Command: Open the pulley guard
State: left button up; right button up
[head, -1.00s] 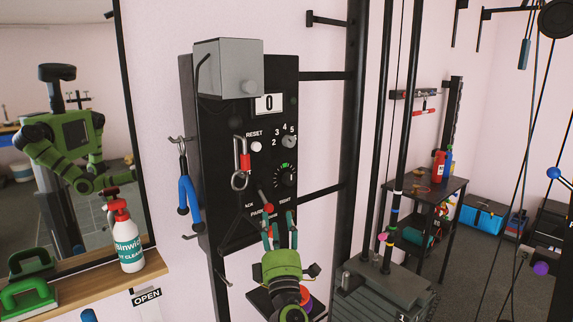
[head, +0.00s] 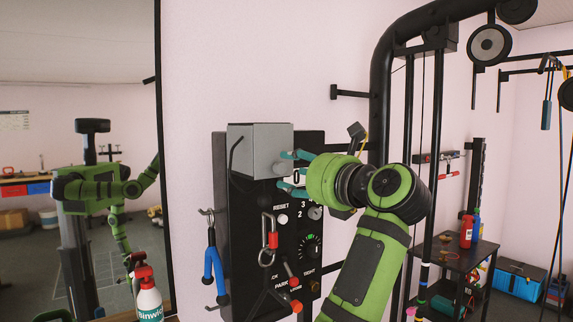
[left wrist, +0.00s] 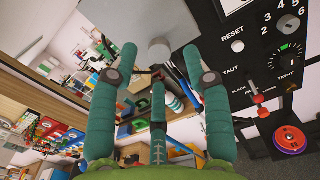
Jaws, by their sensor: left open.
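The pulley guard appears to be the grey box (head: 256,152) on top of the black panel (head: 240,245). A round grey knob (head: 280,169) sits on its front. My left gripper (head: 288,171) is open, its teal fingers pointing at the box from the right. In the left wrist view the knob (left wrist: 159,50) shows between the spread fingertips of my left gripper (left wrist: 160,58), beside the grey box (left wrist: 115,15). I cannot tell whether any finger touches the knob. My right gripper is not in view.
A reset button (head: 282,219), a numbered dial (head: 315,213), a carabiner (head: 268,235) and a red-tipped lever (head: 292,280) are on the panel below. A blue-handled tool (head: 212,268) hangs at left. Black machine posts (head: 409,120) stand right of my arm.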

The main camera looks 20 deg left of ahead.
aim_at(282, 169)
pick_arm(q)
jog(key=shift+p+x, duration=0.35)
jog(key=shift+x, duration=0.8)
jog(key=shift+w+a, duration=0.25)
jog(key=shift+a, duration=0.15)
jog(key=shift+d, duration=0.1)
grip_shut()
